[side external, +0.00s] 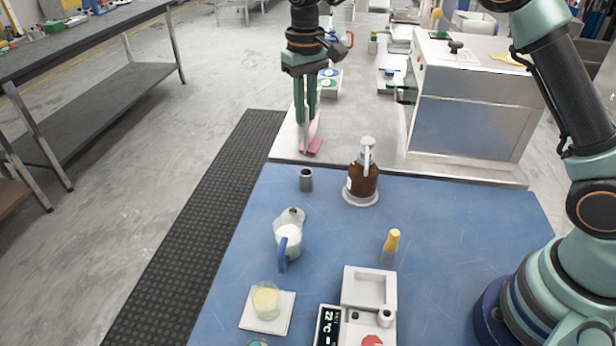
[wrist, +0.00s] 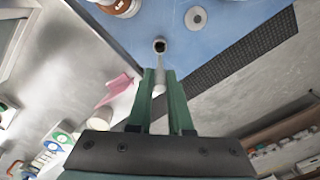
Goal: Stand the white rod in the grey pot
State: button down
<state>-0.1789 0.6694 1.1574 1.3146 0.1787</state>
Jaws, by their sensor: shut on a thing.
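My gripper (side external: 306,108) points down over the pale counter at the back, its green fingers close together. In the wrist view its fingertips (wrist: 160,74) are shut on the white rod (wrist: 159,84), which shows as a short pale piece between them. In the side view the rod is thin and hard to make out against the counter. The small grey pot (side external: 306,180) stands upright on the blue table, nearer the camera than my gripper. Its dark open mouth (wrist: 160,46) shows just beyond the fingertips in the wrist view. The rod and pot appear apart.
A brown bottle (side external: 364,180) stands right of the pot, and a pitcher (side external: 289,236) stands in front of it. A large steel machine (side external: 465,95) fills the right back. The table's left edge is near the pot.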

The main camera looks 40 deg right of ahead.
aim_at(306, 125)
jog(key=shift+f, duration=2.8)
jog(key=shift+f, duration=2.45)
dwell(2.8)
